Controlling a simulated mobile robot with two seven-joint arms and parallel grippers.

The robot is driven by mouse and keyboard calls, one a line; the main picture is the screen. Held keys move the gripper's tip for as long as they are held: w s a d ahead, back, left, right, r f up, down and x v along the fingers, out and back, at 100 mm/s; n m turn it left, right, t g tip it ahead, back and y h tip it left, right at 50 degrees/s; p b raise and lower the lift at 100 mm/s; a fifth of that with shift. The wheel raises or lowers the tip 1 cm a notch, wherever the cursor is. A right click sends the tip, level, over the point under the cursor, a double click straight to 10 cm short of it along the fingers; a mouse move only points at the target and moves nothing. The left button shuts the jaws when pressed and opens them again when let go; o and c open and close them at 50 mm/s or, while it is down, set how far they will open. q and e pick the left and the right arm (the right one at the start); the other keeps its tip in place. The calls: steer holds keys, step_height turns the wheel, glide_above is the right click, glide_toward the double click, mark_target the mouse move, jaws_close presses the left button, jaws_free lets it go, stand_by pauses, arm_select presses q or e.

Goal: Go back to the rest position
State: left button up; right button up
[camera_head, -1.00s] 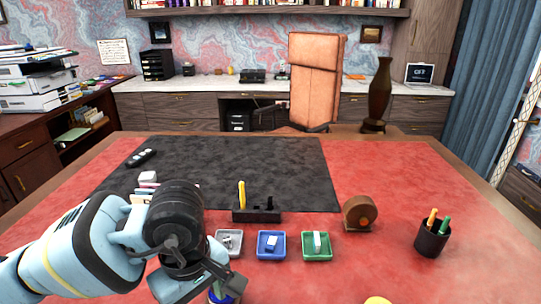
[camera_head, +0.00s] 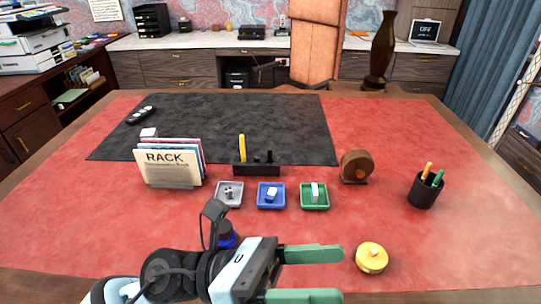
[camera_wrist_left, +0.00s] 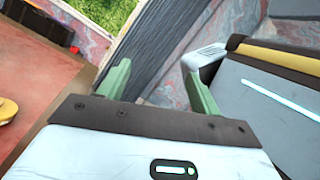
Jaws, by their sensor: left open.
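My left gripper (camera_head: 314,276) is low in the head view, in front of the desk's near edge, with its green fingers pointing right. It is open, and nothing shows between the fingers. In the left wrist view, the two spread fingers (camera_wrist_left: 157,88) frame a grey curtain-like surface and part of my own body. My right gripper is not in view.
The red desk holds a card rack (camera_head: 170,165), a grey tray (camera_head: 229,206), a blue tray (camera_head: 271,207), a green tray (camera_head: 314,207), a pen cup (camera_head: 425,190) and a yellow round object (camera_head: 372,258). A dark blue object (camera_head: 227,236) stands partly behind my left arm.

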arm_select(q)
steer(key=w+a+f+n+t+y, duration=0.1)
steer(key=w+a+n+t+y, duration=0.3)
steer(key=n+t, duration=0.75)
steer(key=w+a+f+n+t+y, duration=0.1)
steer(key=w+a+n+t, duration=0.4)
steer(key=n+t, duration=0.65)
steer(key=a+f+n+g+y, duration=0.4)
steer(key=a+f+n+y, duration=0.7)
steer(key=f+n+y, duration=0.4)
steer(key=s+a+f+n+g+y, duration=0.1)
steer(key=s+a+f+n+g, duration=0.25)
steer(key=s+f, duration=0.4)
steer(key=s+a+f+n+g+y, duration=0.1)
steer(key=s+a+f+n+g, duration=0.35)
steer(key=f, duration=0.45)
steer(key=s+f+n+g, duration=0.3)
steer(key=s+g, duration=0.5)
steer(key=s, duration=1.1)
steer(key=w+d+f+t+h+p, duration=0.2)
steer(key=w+f+t+p, duration=0.2)
steer(key=w+t, duration=0.5)
steer(key=shift+w+d+f+m+h, duration=0.3)
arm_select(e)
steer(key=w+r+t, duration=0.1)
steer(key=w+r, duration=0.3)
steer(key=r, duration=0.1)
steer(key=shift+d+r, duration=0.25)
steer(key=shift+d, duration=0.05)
